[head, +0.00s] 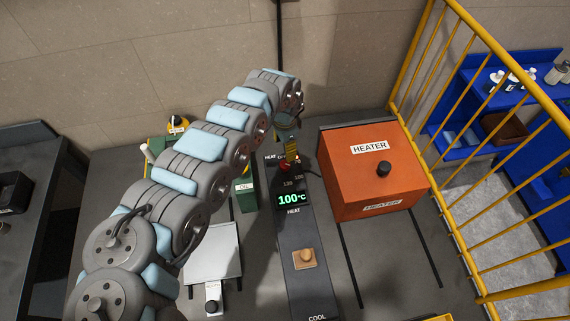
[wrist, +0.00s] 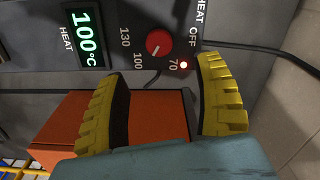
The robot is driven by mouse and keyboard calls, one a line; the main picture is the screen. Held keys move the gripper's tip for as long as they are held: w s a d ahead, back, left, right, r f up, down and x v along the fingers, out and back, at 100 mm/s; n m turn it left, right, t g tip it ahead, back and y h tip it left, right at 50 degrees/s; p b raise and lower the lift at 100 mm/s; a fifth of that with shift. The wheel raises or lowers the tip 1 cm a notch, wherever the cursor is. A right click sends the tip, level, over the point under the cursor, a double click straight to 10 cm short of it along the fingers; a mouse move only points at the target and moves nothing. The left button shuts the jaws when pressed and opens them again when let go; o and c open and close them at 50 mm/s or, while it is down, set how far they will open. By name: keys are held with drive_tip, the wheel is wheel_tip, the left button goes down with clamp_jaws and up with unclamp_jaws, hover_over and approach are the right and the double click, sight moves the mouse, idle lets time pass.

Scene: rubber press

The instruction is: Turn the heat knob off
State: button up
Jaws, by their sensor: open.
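The green display (wrist: 86,38) reads 100°C. My gripper (wrist: 165,70) is open, its two yellow ridged fingers apart and empty. In the wrist view the knob shows beyond the gap between the fingertips. In the head view my gripper (head: 291,152) is over the knob (head: 284,168) and partly hides it. I cannot tell the exact distance between them.
The orange heater box (head: 365,185) stands close to the right of the panel. A tan knob (head: 304,257) lies nearer on the panel. A yellow railing (head: 455,195) stands further right, and a wall rises behind.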

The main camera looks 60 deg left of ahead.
sight(285, 164)
wheel_tip(285, 164, down, 10)
drive_tip(key=shift+f+b, duration=0.1)
drive_tip(key=shift+b, duration=0.6)
drive_tip(key=c, duration=1.2)
